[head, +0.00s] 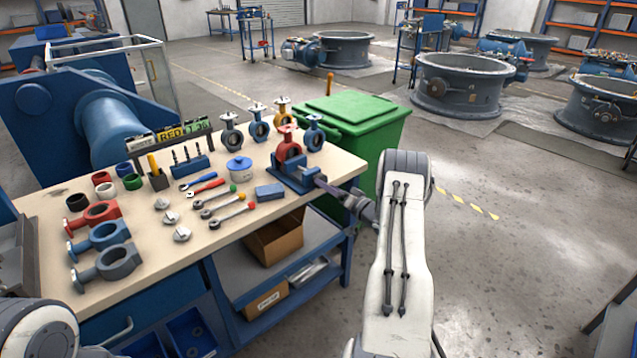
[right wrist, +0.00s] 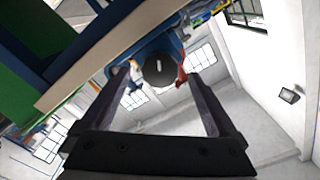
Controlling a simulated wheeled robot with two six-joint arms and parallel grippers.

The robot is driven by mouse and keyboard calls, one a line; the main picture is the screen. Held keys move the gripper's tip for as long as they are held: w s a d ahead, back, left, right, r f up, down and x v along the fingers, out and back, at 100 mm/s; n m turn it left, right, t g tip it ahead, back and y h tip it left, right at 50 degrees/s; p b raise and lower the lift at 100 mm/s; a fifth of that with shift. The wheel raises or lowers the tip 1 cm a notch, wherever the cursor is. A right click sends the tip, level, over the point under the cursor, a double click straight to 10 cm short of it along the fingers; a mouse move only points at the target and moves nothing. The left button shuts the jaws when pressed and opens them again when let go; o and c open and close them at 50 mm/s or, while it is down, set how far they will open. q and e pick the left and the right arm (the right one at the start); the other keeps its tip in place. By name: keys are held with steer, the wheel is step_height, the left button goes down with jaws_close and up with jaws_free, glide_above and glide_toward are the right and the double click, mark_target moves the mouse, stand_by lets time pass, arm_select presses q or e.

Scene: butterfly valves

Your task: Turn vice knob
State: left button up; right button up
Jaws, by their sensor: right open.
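The blue vice (head: 297,180) stands at the right end of the workbench, with a red butterfly valve (head: 289,148) upright in it. My right gripper (head: 321,183) reaches in from the right at the vice's right side. In the right wrist view, my open right gripper (right wrist: 157,82) has one finger on each side of a dark round knob (right wrist: 159,71) with a pale slot mark. The knob sits in front of the blue vice body. I cannot tell whether the fingers touch it. In the head view I cannot make the knob out. My left gripper is out of view.
A green bin (head: 360,125) stands close behind the vice. A cardboard box (head: 275,240) lies on the shelf below.

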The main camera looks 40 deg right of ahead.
steer(key=shift+w+a, duration=0.15)
steer(key=shift+w, duration=1.7)
steer(key=c, duration=1.4)
